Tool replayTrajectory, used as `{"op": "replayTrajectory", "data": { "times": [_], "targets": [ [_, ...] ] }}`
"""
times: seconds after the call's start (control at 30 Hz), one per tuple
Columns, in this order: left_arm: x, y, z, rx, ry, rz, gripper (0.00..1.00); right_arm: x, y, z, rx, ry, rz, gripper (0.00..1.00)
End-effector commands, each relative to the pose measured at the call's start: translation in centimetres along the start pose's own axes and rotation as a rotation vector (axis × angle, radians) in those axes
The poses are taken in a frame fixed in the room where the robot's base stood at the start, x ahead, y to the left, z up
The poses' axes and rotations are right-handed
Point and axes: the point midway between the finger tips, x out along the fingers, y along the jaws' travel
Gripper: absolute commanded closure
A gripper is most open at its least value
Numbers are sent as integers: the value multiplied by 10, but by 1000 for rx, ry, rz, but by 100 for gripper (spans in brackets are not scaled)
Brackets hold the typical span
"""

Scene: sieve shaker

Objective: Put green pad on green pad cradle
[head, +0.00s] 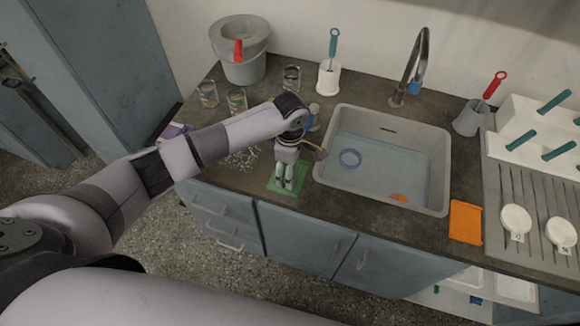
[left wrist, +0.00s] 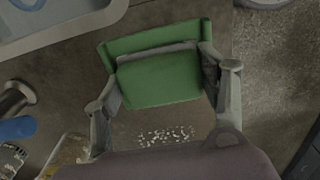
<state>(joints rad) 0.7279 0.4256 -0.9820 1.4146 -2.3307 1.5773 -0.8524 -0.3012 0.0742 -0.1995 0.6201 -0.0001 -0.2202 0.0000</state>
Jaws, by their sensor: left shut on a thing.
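The green pad (head: 301,181) is at the counter's front edge, left of the sink. My left gripper (head: 285,182) points down onto it and is shut on it. In the left wrist view the green pad (left wrist: 160,75) sits between the two fingers of my left gripper (left wrist: 164,82), one at each side. Whether the pad touches the counter, I cannot tell. I cannot single out a green pad cradle in either view. My right gripper is not in view.
White granules (head: 240,159) lie on the counter left of the pad. The sink (head: 434,165) is close on the right, with an orange pad (head: 466,221) beyond it. Glass jars (head: 208,93), a grey bucket (head: 243,66) and a white brush holder (head: 328,79) stand behind.

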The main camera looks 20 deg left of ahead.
Motion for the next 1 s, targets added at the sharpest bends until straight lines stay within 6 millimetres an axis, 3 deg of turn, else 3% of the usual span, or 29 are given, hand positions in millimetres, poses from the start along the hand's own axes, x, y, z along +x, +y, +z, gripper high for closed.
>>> {"op": "replayTrajectory", "data": {
  "times": [0.13,0.17,0.47,0.8,1.0],
  "targets": [
    [4,0,0,0,1,1,56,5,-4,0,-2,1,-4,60],
    [4,0,0,0,1,0,33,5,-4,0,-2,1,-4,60],
    [2,0,0,-1,1,0,14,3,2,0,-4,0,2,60],
    [0,0,0,-1,0,-1,14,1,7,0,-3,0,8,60],
    [-21,2,-1,0,0,4,14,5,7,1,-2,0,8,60]
  ]
}}
